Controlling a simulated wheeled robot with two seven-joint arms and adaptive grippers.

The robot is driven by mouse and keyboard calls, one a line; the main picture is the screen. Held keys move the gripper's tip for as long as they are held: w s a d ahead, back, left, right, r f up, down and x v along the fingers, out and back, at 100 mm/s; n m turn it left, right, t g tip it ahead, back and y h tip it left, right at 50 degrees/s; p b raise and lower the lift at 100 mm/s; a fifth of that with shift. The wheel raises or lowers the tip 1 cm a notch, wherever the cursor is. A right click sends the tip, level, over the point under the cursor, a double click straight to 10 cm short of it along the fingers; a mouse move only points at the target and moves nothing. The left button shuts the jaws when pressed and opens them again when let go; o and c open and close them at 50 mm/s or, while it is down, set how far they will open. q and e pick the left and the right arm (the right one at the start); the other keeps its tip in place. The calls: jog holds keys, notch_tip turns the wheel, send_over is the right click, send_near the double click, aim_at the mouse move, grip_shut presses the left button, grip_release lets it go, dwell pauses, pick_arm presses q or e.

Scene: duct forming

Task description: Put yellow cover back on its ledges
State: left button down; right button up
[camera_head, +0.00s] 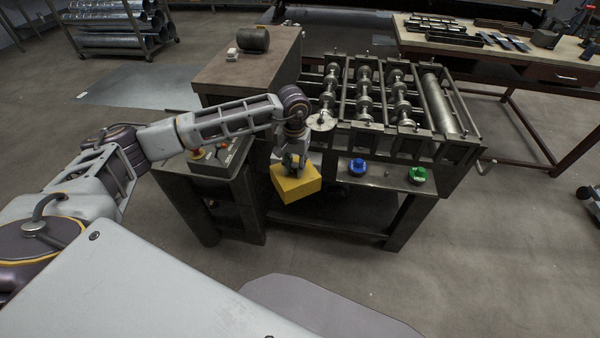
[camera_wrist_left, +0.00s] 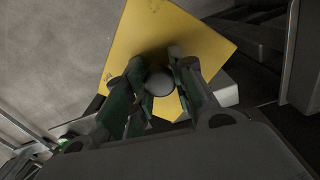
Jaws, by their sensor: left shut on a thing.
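The yellow cover (camera_head: 297,184) is a box-like piece held out in front of the roll-forming machine, left of the blue knob. My left gripper (camera_head: 292,164) is above it and shut on its top. The cover hangs off the machine's front side, slightly tilted. The ledges cannot be made out clearly; my arm and the cover hide part of the machine's front left. My right gripper does not show.
The machine's rollers (camera_head: 365,90) stand behind the gripper. A blue knob (camera_head: 357,167) and a green knob (camera_head: 417,175) sit on its front shelf. A control box (camera_head: 220,155) stands at the left under my forearm. The floor in front is clear.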

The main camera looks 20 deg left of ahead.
pick_arm(q)
jog(key=w+a+r+n, duration=0.1)
jog(key=a+r+n, duration=0.7)
jog(key=r+n, duration=0.1)
jog(key=shift+a+r+n, duration=0.2)
jog(key=shift+r+n, duration=0.1)
jog(key=shift+r, duration=0.35)
jog(key=shift+n, duration=0.5)
